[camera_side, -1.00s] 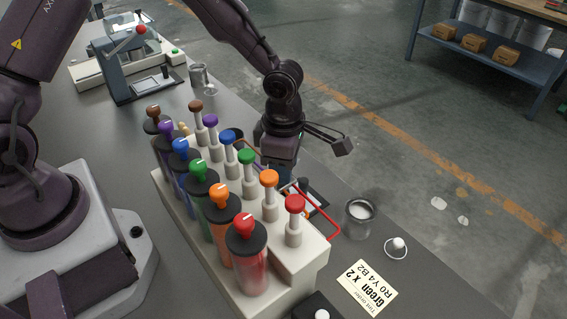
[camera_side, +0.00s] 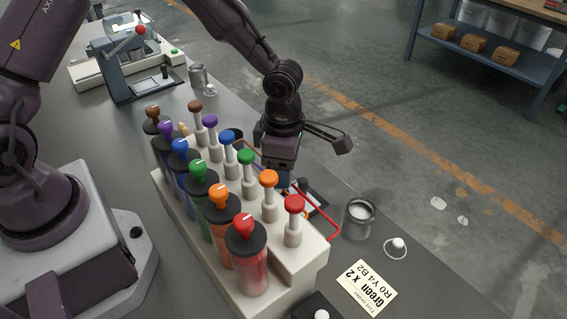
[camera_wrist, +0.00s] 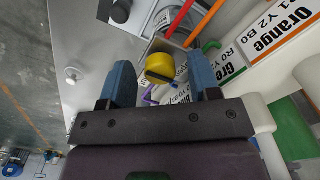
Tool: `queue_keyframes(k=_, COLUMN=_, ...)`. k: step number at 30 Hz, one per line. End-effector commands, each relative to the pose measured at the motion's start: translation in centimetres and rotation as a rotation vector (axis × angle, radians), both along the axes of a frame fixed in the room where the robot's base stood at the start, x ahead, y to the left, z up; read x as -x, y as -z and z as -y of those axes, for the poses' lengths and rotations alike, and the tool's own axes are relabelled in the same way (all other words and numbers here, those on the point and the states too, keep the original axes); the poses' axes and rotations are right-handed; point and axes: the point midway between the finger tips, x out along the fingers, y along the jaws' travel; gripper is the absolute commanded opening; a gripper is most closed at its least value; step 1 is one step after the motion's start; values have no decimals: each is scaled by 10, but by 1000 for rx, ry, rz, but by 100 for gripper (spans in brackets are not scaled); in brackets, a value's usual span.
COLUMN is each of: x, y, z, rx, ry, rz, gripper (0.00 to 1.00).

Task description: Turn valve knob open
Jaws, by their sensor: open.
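In the wrist view a yellow round knob with a dark side (camera_wrist: 160,68) lies between the two blue fingers of my gripper (camera_wrist: 160,78). The fingers are apart, with a visible gap on each side of the knob. Whether the knob is the task's valve knob cannot be told for certain. In the side view my gripper (camera_side: 282,178) points down behind the row of pumps, and its fingertips are largely hidden. The yellow knob cannot be made out there.
A cream dispenser (camera_side: 300,262) carries several canisters and coloured plungers beside my gripper. A red tube (camera_side: 325,228) bends along its right side. Coloured tubes (camera_wrist: 206,20) show close beyond the fingers.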

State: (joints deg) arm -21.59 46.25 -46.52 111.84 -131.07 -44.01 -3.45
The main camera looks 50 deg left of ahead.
Motion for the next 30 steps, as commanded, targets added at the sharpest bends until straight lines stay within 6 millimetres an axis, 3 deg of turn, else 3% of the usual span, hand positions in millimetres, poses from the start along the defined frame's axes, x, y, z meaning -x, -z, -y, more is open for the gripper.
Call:
queue_keyframes(k=5, x=-1, y=-17, z=-1, rx=0, ry=-3, rz=4, gripper=57)
queue_keyframes(k=18, x=-1, y=-108, z=-1, rx=0, ry=-3, rz=5, gripper=57)
queue_keyframes(k=24, x=0, y=-127, z=0, rx=0, ry=-1, rz=3, gripper=57)
queue_keyframes(k=30, x=0, y=-130, z=0, rx=1, ry=0, rz=1, gripper=57)
